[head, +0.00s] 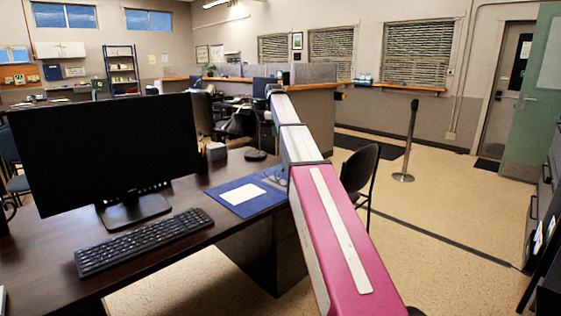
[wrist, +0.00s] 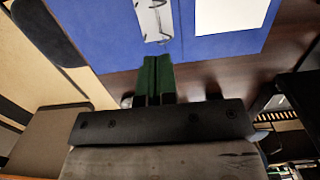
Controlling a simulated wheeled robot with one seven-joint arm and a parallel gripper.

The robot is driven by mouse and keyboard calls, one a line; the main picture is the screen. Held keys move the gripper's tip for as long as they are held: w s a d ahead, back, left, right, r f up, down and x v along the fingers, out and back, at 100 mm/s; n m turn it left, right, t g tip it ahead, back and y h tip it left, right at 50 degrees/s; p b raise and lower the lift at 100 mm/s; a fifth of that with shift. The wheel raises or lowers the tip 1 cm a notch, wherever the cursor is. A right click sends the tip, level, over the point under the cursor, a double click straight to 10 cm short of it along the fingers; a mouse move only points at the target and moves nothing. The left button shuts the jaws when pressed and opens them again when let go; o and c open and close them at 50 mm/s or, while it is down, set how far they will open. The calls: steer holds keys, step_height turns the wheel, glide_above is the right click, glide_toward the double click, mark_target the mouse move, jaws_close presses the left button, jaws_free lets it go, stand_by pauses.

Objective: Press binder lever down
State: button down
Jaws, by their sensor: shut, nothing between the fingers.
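The blue binder (head: 262,204) lies open on the dark desk, left of my arm in the head view. A white sheet (head: 243,194) lies on it. Its metal lever mechanism (head: 278,178) is partly hidden by my arm. In the wrist view the binder (wrist: 205,47) fills the top, with the metal plate and wire lever (wrist: 153,18) at the upper middle and the sheet (wrist: 230,15) to the right. My gripper (wrist: 157,60) has its green fingers together and empty, their tips just below the plate in the picture. I cannot tell whether they touch the binder.
A monitor (head: 105,150) and a keyboard (head: 143,242) stand on the desk (head: 60,270) to the left. A black chair (head: 360,175) is right of my arm. A post (head: 408,145) stands farther off on open floor.

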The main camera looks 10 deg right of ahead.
steer(key=shift+s+d+f, duration=0.35)
steer(key=shift+s+f, duration=0.15)
steer(key=shift+f, duration=1.65)
steer(key=shift+s+d+f, duration=0.3)
steer(key=shift+s+f, duration=0.25)
steer(key=shift+f, duration=1.55)
steer(key=shift+s+d+f, duration=0.35)
steer(key=shift+s+f, duration=0.15)
steer(key=shift+f, duration=1.65)
